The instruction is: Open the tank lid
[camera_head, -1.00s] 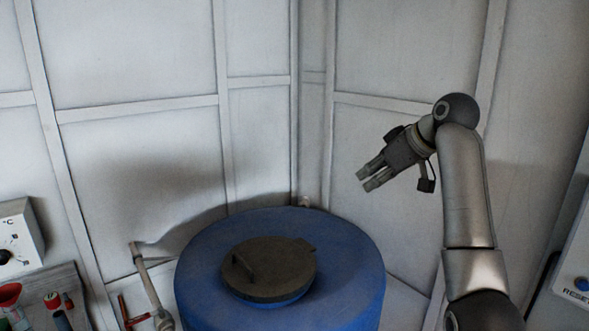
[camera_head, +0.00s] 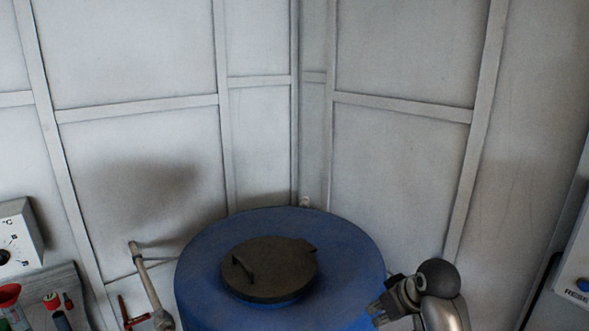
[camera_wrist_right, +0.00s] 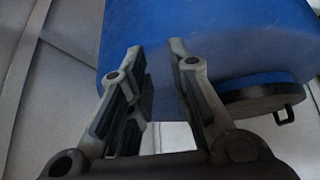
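The blue tank (camera_head: 345,245) stands in the corner, with its round dark lid (camera_head: 275,270) shut flat on top. The lid has a handle (camera_head: 241,268) at its left edge and a small tab at its right edge. My right gripper (camera_head: 376,312) is low at the tank's right side, apart from the lid. In the right wrist view, my right gripper (camera_wrist_right: 158,52) has its two fingers apart with nothing between them. The tank (camera_wrist_right: 220,40) fills the upper part of that view, and the lid (camera_wrist_right: 262,102) with its handle (camera_wrist_right: 284,115) shows at the right. My left gripper is not in view.
A pipe (camera_head: 147,285) stands left of the tank. A shelf with red and green items (camera_head: 60,303) and a white dial box (camera_head: 18,238) are at the far left. A panel with a blue button (camera_head: 582,285) is at the right edge. Pale walls close in behind the tank.

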